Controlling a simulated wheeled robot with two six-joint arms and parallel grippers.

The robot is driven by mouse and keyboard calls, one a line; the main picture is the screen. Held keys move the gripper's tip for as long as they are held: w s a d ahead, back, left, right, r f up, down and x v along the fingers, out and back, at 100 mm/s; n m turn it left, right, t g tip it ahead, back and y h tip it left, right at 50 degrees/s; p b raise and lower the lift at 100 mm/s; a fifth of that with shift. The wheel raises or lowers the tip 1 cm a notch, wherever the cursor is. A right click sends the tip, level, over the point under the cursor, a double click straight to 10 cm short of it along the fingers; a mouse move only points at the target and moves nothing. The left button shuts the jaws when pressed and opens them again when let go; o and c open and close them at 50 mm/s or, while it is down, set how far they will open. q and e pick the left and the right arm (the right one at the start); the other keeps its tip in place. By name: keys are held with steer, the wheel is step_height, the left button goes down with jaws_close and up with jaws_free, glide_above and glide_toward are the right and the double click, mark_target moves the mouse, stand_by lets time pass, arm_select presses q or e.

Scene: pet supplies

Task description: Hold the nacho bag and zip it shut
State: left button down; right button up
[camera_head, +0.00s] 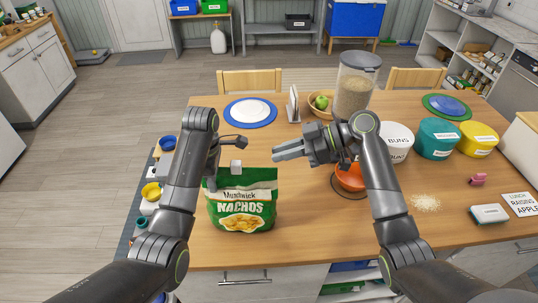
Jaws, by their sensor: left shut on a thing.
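An orange bowl (351,179) sits under my right arm. A tall grain jar (355,88), a fruit bowl (315,112) and a blue plate (250,123) stand behind. Labelled tubs (437,139) are at the right. The table (310,222) is clear right of the bag.

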mark_target(241, 165)
steer(key=shift+d+m, duration=0.1)
steer(key=shift+m, duration=0.5)
steer(key=shift+c, duration=1.1)
steer(key=shift+d+m, duration=0.1)
steer(key=shift+m, duration=0.5)
jaws_close()
steer(key=d+r+m+h, duration=0.1)
steer(key=d+m, duration=0.2)
steer(key=m, duration=1.3)
steer(key=d+r+m+h, duration=0.1)
steer(key=d+m, duration=0.1)
steer(key=m, duration=1.5)
steer(key=x, duration=1)
steer(key=shift+s+a, duration=0.15)
steer(key=a, duration=0.3)
steer(key=shift+a, duration=0.4)
